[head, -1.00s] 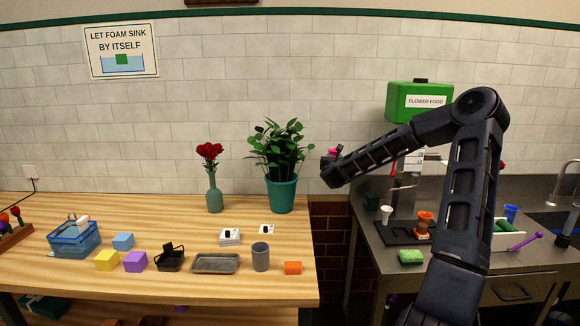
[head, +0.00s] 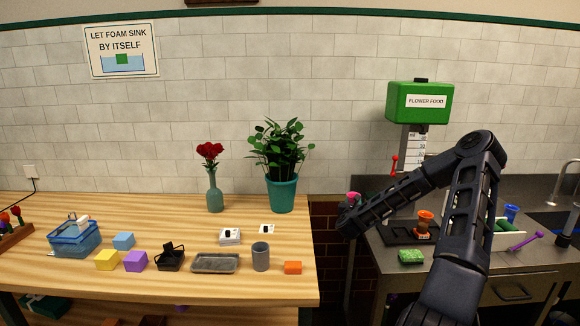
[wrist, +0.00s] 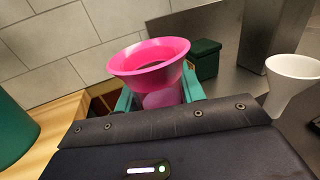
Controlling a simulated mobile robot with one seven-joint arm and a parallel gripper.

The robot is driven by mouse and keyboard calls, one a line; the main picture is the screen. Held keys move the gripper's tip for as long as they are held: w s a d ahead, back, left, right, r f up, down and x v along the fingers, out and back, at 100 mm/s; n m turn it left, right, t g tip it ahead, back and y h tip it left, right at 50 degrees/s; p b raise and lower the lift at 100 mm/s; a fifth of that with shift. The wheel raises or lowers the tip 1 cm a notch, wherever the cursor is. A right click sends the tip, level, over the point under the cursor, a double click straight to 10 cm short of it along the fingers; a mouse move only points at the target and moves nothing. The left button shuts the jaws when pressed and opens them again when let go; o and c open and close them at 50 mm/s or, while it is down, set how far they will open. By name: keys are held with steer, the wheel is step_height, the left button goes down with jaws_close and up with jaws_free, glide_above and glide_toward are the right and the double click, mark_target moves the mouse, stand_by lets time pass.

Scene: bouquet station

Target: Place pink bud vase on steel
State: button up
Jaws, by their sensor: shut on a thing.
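The pink bud vase (wrist: 150,63) has a wide flared rim and is held upright or nearly so between the teal fingers of my gripper (wrist: 160,97) in the wrist view. In the head view only a bit of the pink vase (head: 354,196) shows above my gripper (head: 350,207), which hangs over the gap between the wooden table and the steel counter. The steel counter (head: 440,257) is on the right, partly hidden by my arm. The vase's lower part is hidden by my gripper.
On the steel are a white cup (wrist: 291,80), a dark green box (wrist: 206,58), a black tray (head: 396,234) with an orange vase (head: 424,224), and a green sponge (head: 411,257). A potted plant (head: 282,190) stands on the wooden table's right side (head: 300,235). Some bare steel shows between them.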

step_height(320, 180, up, 44)
steer(key=w+a+r+n+y, duration=0.1)
steer(key=a+n+y, duration=0.15)
steer(key=a, duration=0.65)
steer(key=w+a+n+y, duration=0.1)
steer(key=a+y, duration=0.3)
steer(key=a, duration=0.5)
steer(key=w+a+r+n+y, duration=0.1)
steer(key=w+a+n+y, duration=0.15)
steer(key=a, duration=0.65)
steer(key=s+a+f+n+g+y, duration=0.1)
steer(key=s+a+n+y, duration=0.2)
steer(key=a, duration=0.9)
steer(key=s+a+f+n+g+y, duration=0.2)
steer(key=s+a+y, duration=0.15)
steer(key=a, duration=0.95)
step_height(320, 180, down, 25)
steer(key=shift+w+d, duration=0.35)
steer(key=shift+w, duration=0.1)
steer(key=shift+f, duration=0.1)
step_height(320, 180, down, 20)
steer(key=shift+r, duration=0.25)
steer(key=shift+f, duration=0.2)
steer(key=o, duration=1.3)
